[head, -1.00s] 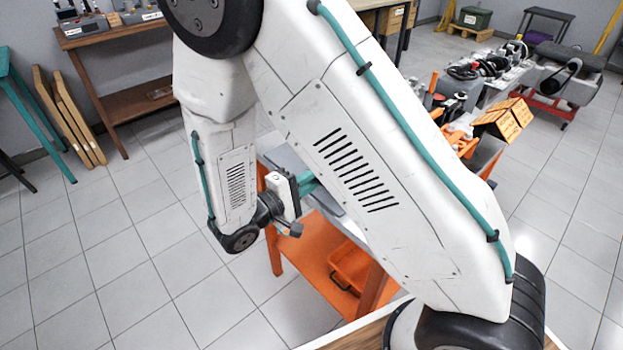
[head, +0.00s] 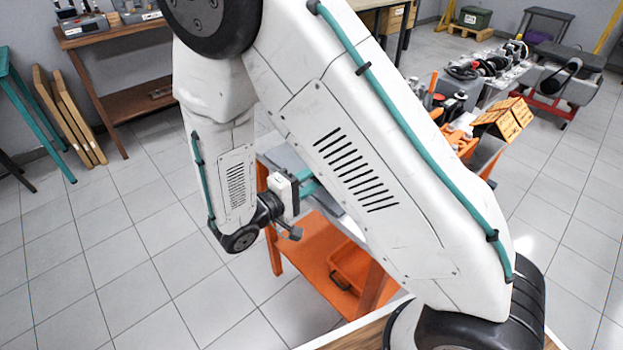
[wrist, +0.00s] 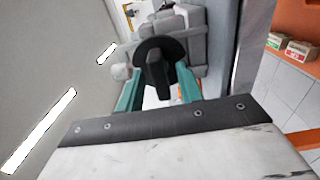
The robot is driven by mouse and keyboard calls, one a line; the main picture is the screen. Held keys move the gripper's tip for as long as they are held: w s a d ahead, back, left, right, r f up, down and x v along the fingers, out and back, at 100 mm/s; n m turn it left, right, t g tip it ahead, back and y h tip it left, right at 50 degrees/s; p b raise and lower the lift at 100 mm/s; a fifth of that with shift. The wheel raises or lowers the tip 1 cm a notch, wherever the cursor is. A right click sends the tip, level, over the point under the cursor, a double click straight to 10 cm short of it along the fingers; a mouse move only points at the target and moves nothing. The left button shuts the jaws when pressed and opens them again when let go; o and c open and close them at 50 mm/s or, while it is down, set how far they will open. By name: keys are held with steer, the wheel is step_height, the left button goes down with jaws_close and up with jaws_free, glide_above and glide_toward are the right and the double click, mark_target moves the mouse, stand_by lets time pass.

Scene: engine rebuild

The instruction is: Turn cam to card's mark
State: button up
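In the wrist view a dark round disc with a narrow raised dark piece (wrist: 156,75), which may be the cam, lies between the fingertips of my gripper (wrist: 159,72). It sits in front of a grey blocky body (wrist: 196,45). My teal fingers are apart, with a gap on each side of the raised piece, and I see no clear contact. A white card with a small dark drawing (wrist: 133,9) is at the top, partly cut off; its mark is too small to read. In the head view my gripper's teal fingers (head: 308,184) run behind my arm, which hides their tips.
An orange cart (head: 312,250) with an orange bin (head: 350,268) stands below my gripper. A wooden bench (head: 120,30) is at upper left.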

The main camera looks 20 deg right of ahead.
steer(key=v, duration=0.7)
steer(key=shift+a, duration=0.35)
steer(key=shift+s, duration=0.1)
